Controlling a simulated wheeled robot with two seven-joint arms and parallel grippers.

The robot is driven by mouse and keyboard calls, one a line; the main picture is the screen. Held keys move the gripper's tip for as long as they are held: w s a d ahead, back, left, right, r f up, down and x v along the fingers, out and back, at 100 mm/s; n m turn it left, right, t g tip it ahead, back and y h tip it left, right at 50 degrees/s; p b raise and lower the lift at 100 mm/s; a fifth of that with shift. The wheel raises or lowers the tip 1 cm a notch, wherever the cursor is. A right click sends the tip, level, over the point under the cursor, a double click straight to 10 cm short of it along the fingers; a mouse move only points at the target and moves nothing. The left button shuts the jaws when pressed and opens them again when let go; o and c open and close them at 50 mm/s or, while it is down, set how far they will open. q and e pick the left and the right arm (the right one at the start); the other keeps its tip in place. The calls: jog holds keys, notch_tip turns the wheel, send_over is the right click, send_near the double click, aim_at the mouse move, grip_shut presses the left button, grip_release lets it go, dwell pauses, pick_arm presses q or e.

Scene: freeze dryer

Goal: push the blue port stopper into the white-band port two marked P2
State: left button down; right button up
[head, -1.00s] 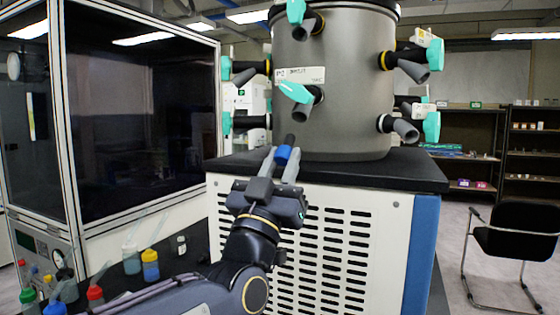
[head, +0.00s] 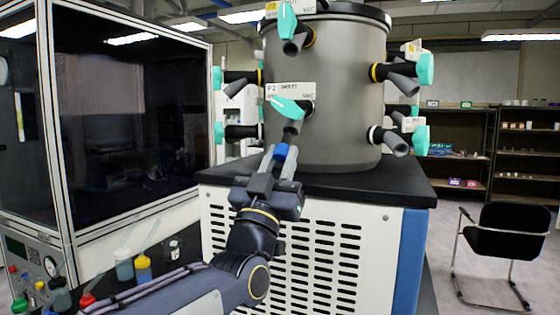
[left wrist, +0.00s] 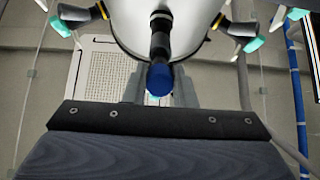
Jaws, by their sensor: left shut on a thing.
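The blue port stopper (head: 281,152) is between the fingertips of my left gripper (head: 281,164), which is shut on it. It also shows in the left wrist view (left wrist: 160,78), right at the end of a dark port tube (left wrist: 160,42). The port marked P2 (head: 292,127), with a teal handle (head: 287,107) and a white label above it, is on the front of the grey drum (head: 325,100). Its tube points down toward the stopper. The stopper's grey end lines up with the tube's mouth; I cannot tell how far it is in. My right gripper is not in view.
Other ports with teal valves (head: 420,140) stick out around the drum. The drum stands on a black top (head: 390,178) over a white vented cabinet. A glass-fronted enclosure (head: 120,110) is at left, with small bottles (head: 143,268) below. A black chair (head: 510,230) is at right.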

aim_at(285, 146)
pick_arm(q)
jog(key=shift+w+f+b, duration=0.1)
jog(key=shift+f+b, duration=0.05)
jog(key=shift+b, duration=0.3)
jog(key=shift+p+x, duration=0.8)
jog(key=shift+x, duration=0.9)
dwell(1.4)
jog(key=c, duration=1.1)
grip_release()
jog(key=b+v, duration=0.3)
jog(key=v, duration=0.3)
jog(key=shift+s+f, duration=0.2)
jog(key=shift+f, duration=0.05)
jog(key=shift+s+a+f, duration=0.2)
jog(key=shift+s+f, duration=0.1)
jog(key=shift+s, duration=0.15)
